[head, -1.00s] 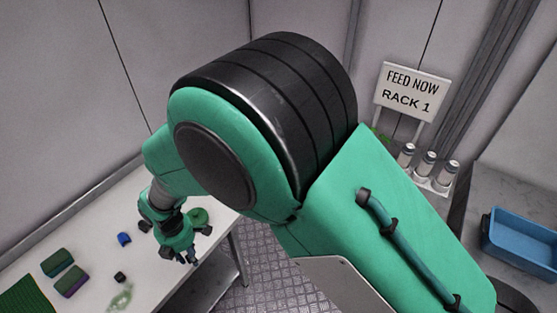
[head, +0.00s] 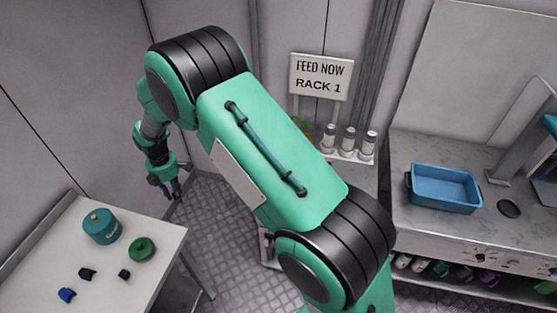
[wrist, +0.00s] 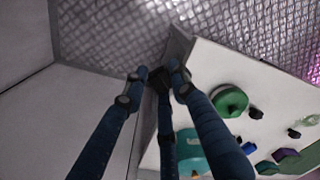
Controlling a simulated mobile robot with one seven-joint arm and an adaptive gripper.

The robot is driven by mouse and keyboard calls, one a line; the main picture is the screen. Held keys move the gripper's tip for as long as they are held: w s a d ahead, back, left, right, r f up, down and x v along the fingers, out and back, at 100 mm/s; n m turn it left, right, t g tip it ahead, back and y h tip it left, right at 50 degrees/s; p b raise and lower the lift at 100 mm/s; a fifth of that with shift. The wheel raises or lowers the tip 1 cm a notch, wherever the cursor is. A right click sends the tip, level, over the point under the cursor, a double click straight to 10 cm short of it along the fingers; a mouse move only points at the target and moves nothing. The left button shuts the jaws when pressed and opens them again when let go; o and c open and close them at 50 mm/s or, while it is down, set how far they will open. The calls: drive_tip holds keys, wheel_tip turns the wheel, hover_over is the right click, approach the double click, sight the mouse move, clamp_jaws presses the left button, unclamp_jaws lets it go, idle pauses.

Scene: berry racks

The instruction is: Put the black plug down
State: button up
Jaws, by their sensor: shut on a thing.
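My gripper (head: 176,188) hangs past the back right corner of the white table in the head view, at the end of the raised arm. In the wrist view its dark blue fingers (wrist: 158,76) are closed together on a small dark piece, seemingly the black plug (wrist: 160,86), mostly hidden between the fingertips. Below the fingertips are the table corner and floor. Two other small black pieces, one angular (head: 87,273) and one cube-like (head: 124,274), lie on the table with a blue piece (head: 67,294).
A teal canister (head: 101,226) and a green round item (head: 141,250) stand on the white table (head: 165,282). A blue tub (head: 445,188) sits on the grey counter at right. A sign, "FEED NOW RACK 1" (head: 320,77), stands behind several canisters.

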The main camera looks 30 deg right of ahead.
drive_tip(key=w+d+m+p, duration=0.15)
drive_tip(key=w+d, duration=0.35)
drive_tip(key=d, duration=0.9)
drive_tip(key=w+d+m, duration=0.2)
drive_tip(key=w+d, duration=0.3)
drive_tip(key=d, duration=0.9)
drive_tip(key=w+d+m+p, duration=0.15)
drive_tip(key=w+d, duration=0.35)
drive_tip(key=d, duration=0.8)
drive_tip(key=s+d+m+p, duration=0.1)
drive_tip(key=s+d, duration=0.3)
drive_tip(key=d, duration=1.6)
drive_tip(key=s+d+f+m, duration=0.1)
drive_tip(key=s+d+m, duration=0.3)
drive_tip(key=d, duration=1.7)
drive_tip(key=shift+s+d+p, duration=0.2)
drive_tip(key=shift+s+p, duration=0.2)
drive_tip(key=shift+s, duration=0.3)
drive_tip(key=b, duration=0.5)
drive_tip(key=shift+f+b, duration=0.35)
drive_tip(key=b, duration=0.3)
drive_tip(key=shift+r+n+b, duration=0.3)
drive_tip(key=shift+b, duration=0.25)
drive_tip(key=shift+f, duration=0.15)
